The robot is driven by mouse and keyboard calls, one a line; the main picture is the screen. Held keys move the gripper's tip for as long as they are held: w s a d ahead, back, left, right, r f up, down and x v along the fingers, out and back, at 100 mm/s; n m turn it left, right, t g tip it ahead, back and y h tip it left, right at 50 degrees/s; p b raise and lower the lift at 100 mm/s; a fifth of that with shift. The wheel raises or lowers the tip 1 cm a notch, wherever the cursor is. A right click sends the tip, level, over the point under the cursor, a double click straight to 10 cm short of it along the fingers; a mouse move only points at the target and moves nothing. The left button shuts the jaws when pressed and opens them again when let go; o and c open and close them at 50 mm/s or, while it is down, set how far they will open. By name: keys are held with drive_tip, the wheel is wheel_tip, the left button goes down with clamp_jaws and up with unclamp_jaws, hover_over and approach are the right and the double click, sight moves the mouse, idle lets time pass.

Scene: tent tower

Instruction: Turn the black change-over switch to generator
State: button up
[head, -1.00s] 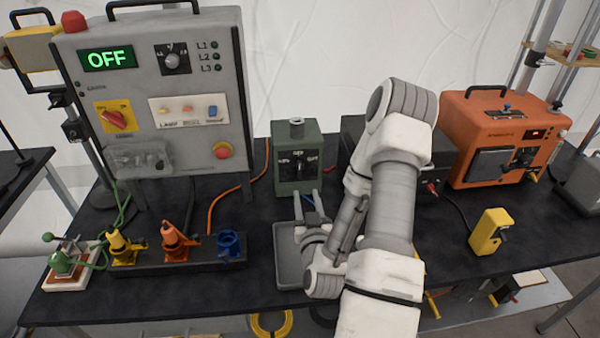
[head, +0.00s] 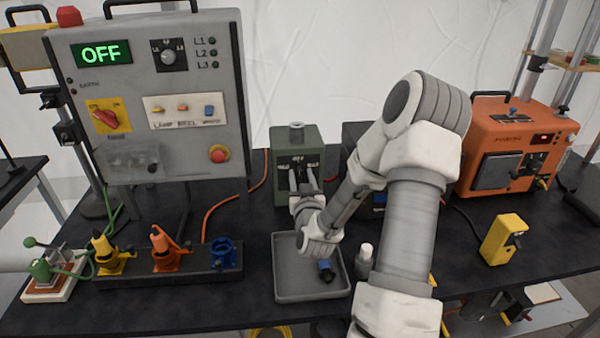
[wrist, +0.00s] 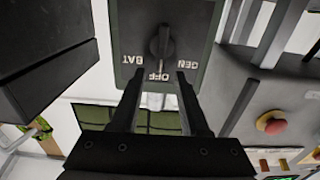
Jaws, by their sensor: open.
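The black change-over switch is a knob (wrist: 160,45) on the front of a dark green box (head: 296,139). In the wrist view the face appears upside down, with OFF at the middle, BAT to the left and GEN to the right. The knob stands lengthwise in line with OFF. My gripper (wrist: 160,76) is open, its two fingers apart on either side of the line to the knob, with their tips just short of it. In the head view my gripper (head: 302,182) is in front of the box and hides part of its face.
A grey tray (head: 283,290) below my gripper holds a small blue and black part (head: 325,270). A white bottle (head: 364,258) stands right of it. A grey panel (head: 190,110) reading OFF stands left, with a socket strip (head: 195,273) before it. An orange unit (head: 515,150) is right.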

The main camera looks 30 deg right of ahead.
drive_tip(key=shift+x, duration=1.25)
drive_tip(key=shift+c, duration=0.3)
clamp_jaws()
